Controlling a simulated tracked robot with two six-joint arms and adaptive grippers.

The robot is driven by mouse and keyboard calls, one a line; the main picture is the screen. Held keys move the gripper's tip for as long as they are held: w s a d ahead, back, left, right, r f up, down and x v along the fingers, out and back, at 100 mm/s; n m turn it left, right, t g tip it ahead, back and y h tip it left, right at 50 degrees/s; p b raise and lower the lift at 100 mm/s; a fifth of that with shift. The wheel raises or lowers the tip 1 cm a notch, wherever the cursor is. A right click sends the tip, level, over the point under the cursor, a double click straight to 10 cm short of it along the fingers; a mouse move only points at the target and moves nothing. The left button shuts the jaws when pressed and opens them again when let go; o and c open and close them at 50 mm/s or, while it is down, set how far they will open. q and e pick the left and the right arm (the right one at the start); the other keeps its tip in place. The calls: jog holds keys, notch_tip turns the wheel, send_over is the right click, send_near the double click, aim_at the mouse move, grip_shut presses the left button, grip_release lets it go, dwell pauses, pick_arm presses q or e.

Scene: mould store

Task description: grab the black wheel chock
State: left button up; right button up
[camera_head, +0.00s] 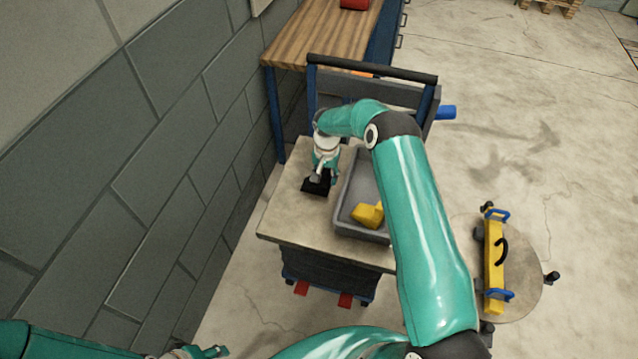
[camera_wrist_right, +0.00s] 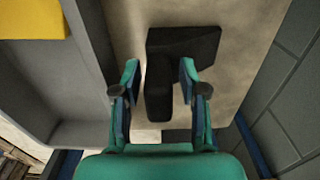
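The black wheel chock (camera_head: 316,187) lies on the light top of a cart (camera_head: 290,215), left of a grey tray. In the right wrist view the chock (camera_wrist_right: 185,44) shows a wide dark part ahead of the fingers and a narrower part reaching back between them. My right gripper (camera_head: 321,178) points down at the chock and partly hides it in the head view. In the right wrist view its fingers (camera_wrist_right: 160,78) are apart, with a gap on each side of the narrow part. My left gripper (camera_head: 192,352) shows only partly at the bottom edge.
The grey tray (camera_head: 343,214) holds a yellow block (camera_head: 367,215) close to the right gripper. A block wall (camera_head: 150,170) runs along the left. A wooden bench (camera_head: 320,35) stands behind the cart. A yellow level-like tool (camera_head: 494,268) lies on a round table (camera_head: 525,275) at the right.

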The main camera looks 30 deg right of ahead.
grip_shut()
jog(key=shift+r, duration=0.15)
